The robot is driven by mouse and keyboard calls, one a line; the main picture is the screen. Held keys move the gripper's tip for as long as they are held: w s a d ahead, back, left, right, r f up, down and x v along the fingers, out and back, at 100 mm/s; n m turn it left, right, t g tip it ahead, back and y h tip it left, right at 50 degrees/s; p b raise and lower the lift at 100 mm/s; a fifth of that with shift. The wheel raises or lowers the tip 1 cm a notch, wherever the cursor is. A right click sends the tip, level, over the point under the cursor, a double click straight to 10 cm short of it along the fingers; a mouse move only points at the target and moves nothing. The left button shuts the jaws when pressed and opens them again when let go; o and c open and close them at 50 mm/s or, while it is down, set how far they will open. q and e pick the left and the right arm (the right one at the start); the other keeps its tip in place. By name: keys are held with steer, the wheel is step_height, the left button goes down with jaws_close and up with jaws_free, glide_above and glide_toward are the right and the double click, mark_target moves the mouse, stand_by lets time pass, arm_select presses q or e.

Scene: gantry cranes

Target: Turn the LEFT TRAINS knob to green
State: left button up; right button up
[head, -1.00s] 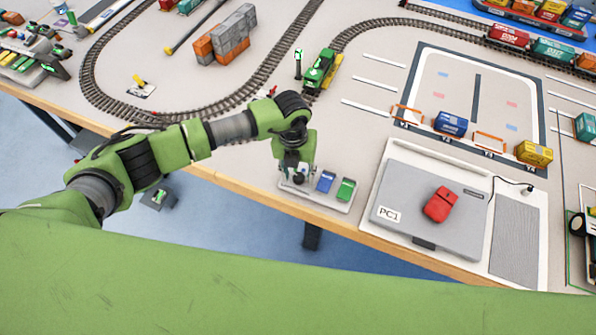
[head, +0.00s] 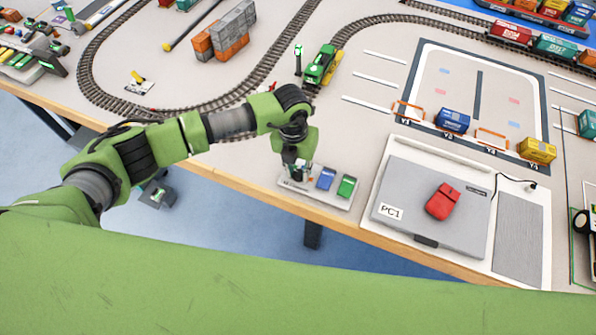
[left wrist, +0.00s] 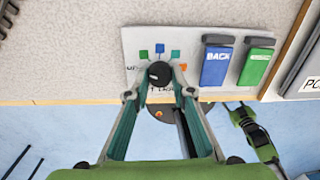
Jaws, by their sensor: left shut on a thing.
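The black knob (left wrist: 160,73) sits on a pale control panel (left wrist: 133,40) at the table's front edge. Small coloured squares lie in an arc above it: green at left, blue in the middle, greenish at right. The printed label is mostly covered, and I cannot tell which square the knob points to. My left gripper (left wrist: 160,82) is shut on the knob, one finger on each side. In the head view the left gripper (head: 296,172) reaches down onto the panel (head: 318,199) and hides the knob.
A blue BACK switch (left wrist: 217,62) and a green switch (left wrist: 257,62) stand just right of the knob. A grey PC1 laptop (head: 410,225) with a red object (head: 443,202) lies further right. The green locomotive (head: 321,68) and track are behind.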

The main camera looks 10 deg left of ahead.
mark_target(296, 171)
arm_select(q)
steer(key=m+b, duration=0.3)
steer(key=b, duration=0.1)
steer(key=shift+w+f+m, duration=0.1)
steer(key=shift+f+m, duration=0.1)
steer(key=shift+m, duration=0.2)
steer(key=shift+r+m+b, duration=0.15)
steer(key=shift+m+b, duration=1)
steer(key=shift+m, duration=0.05)
steer(key=shift+r, duration=0.1)
steer(key=o, duration=1.1)
steer(key=shift+r, duration=0.1)
step_height(296, 171, up, 12)
steer(key=shift+w+a, duration=0.2)
steer(key=shift+a, duration=0.1)
